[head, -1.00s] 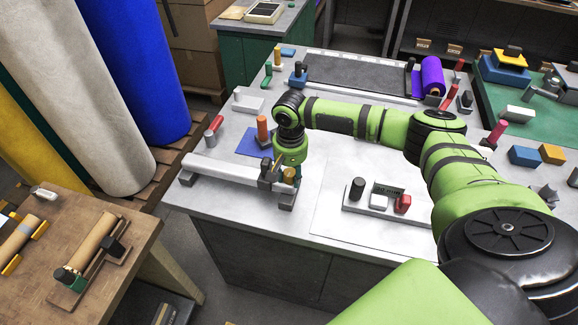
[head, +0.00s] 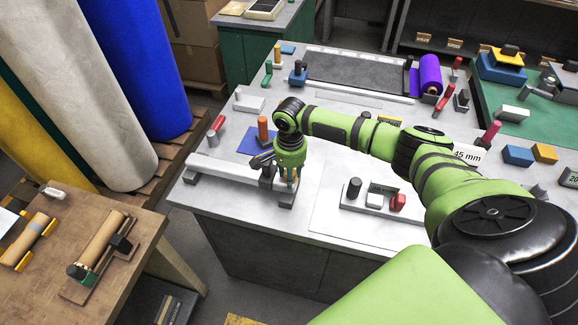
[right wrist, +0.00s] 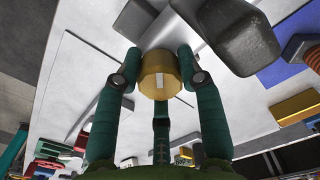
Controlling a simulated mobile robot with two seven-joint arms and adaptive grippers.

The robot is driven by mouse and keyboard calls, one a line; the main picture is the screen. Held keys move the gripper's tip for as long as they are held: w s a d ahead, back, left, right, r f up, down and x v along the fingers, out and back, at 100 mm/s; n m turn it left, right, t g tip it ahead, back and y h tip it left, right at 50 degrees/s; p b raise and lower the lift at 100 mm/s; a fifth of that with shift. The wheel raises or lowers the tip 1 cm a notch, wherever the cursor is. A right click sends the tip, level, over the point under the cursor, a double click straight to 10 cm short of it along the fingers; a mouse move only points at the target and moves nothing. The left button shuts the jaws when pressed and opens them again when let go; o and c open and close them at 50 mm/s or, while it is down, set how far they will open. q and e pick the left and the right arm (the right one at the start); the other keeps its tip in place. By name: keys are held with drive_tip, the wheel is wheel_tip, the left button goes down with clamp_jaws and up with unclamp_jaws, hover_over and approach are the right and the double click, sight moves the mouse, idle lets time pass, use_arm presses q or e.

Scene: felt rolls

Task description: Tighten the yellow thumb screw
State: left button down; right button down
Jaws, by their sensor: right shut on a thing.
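In the head view my right gripper (head: 290,176) points down at the right end of a long pale bar (head: 228,175) at the bench's front left edge, and hides most of the screw. A dark block (head: 267,175) stands beside it on the bar. My left gripper is not in view.
A pale tray (head: 380,207) with small dark, white and red items lies to the right. A purple roll (head: 430,73) is at the back. Bare bench lies between gripper and tray.

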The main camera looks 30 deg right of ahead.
drive_tip(key=m, duration=0.5)
drive_tip(key=shift+s+f+m, duration=0.15)
drive_tip(key=shift+m, duration=0.15)
drive_tip(key=m, duration=0.4)
drive_tip(key=shift+a+f, duration=0.1)
drive_tip(key=shift+a, duration=0.05)
drive_tip(key=m, duration=0.3)
drive_tip(key=shift+s+m, duration=0.1)
drive_tip(key=shift+m, duration=0.2)
drive_tip(key=c, duration=0.9)
unclamp_jaws()
drive_tip(key=shift+f, duration=0.1)
